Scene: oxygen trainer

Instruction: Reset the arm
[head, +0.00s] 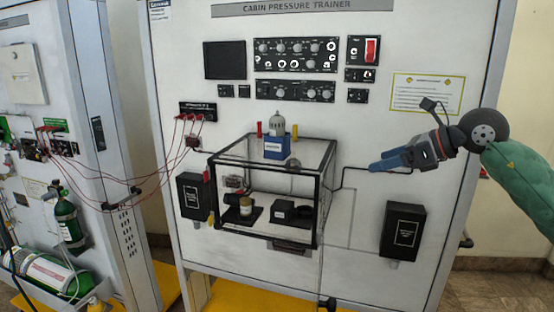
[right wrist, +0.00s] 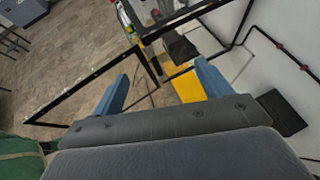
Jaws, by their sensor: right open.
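My right gripper (head: 378,164) comes in from the right in the head view, its blue fingers pointing left in front of the trainer panel. It is right of the clear chamber and above the right black box, touching neither as far as I can see. In the right wrist view its two blue fingers (right wrist: 160,85) stand wide apart with nothing between them. The cabin pressure trainer (head: 360,215) is a large white panel with black instruments and a red switch (head: 371,50). My left gripper does not show in the head view.
A clear black-framed chamber (head: 327,190) juts out from the panel, with a blue device (head: 276,147) on top. Black boxes (head: 403,231) and (head: 194,196) flank it. Green cylinders (head: 70,226) and red cables stand left. Space before the panel's right side is open.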

